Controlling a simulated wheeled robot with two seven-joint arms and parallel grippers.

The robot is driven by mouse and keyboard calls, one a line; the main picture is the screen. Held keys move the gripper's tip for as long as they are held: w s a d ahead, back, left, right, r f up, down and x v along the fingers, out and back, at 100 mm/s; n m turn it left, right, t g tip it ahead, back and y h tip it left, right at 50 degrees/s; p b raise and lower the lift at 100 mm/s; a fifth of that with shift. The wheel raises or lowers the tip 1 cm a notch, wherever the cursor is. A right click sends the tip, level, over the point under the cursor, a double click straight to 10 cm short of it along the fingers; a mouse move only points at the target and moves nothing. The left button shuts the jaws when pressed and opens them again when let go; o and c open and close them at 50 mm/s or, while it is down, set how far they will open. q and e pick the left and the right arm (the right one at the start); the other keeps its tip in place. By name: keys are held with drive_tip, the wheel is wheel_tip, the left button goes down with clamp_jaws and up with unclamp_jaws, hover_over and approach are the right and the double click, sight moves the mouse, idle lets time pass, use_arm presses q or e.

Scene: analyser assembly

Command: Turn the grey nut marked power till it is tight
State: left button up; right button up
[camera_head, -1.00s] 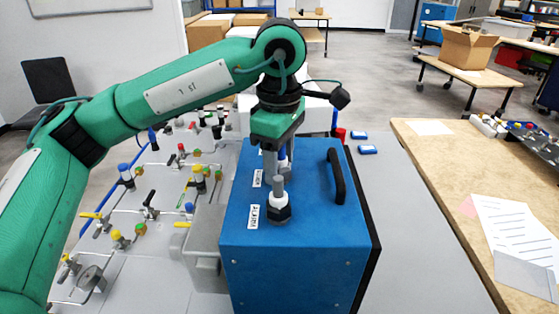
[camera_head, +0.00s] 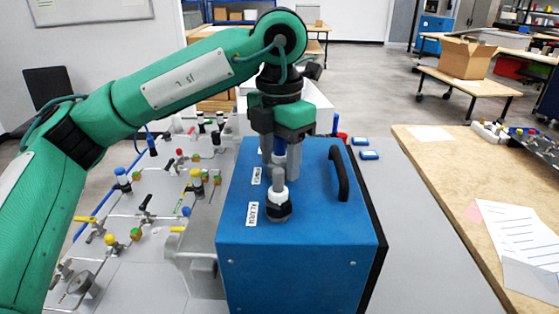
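The blue analyser box (camera_head: 300,250) stands on the grey table with a black handle on top. Two fittings rise from its top near the left edge. The front one, a dark nut with a grey stem (camera_head: 278,208), is beside a label reading ALARM (camera_head: 252,213). The rear fitting, with a blue band (camera_head: 279,150), is beside a smaller label (camera_head: 256,176), too small to read surely. My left gripper (camera_head: 279,160) points down with its fingers either side of the rear fitting. The front fitting hides its nut and the fingertips, so contact cannot be seen. My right gripper is out of view.
A panel with several valves and fittings (camera_head: 150,215) lies left of the box. Two small blue items (camera_head: 365,148) lie on the table behind the box at right. The black handle (camera_head: 338,172) stands close right of the gripper. A wooden table (camera_head: 450,190) is farther right.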

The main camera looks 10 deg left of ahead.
use_arm(q)
drive_tip(key=n+b, duration=0.2)
drive_tip(key=n, duration=0.5)
drive_tip(key=shift+f+n, duration=0.1)
drive_tip(key=shift+n, duration=1.1)
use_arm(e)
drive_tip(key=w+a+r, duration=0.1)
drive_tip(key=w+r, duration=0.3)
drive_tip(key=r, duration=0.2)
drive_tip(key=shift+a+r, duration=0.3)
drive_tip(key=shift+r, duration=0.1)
use_arm(q)
drive_tip(key=c, duration=0.9)
drive_tip(key=m, duration=0.9)
drive_tip(key=shift+m, duration=0.3)
drive_tip(key=o, duration=0.9)
drive_tip(key=shift+m, duration=0.3)
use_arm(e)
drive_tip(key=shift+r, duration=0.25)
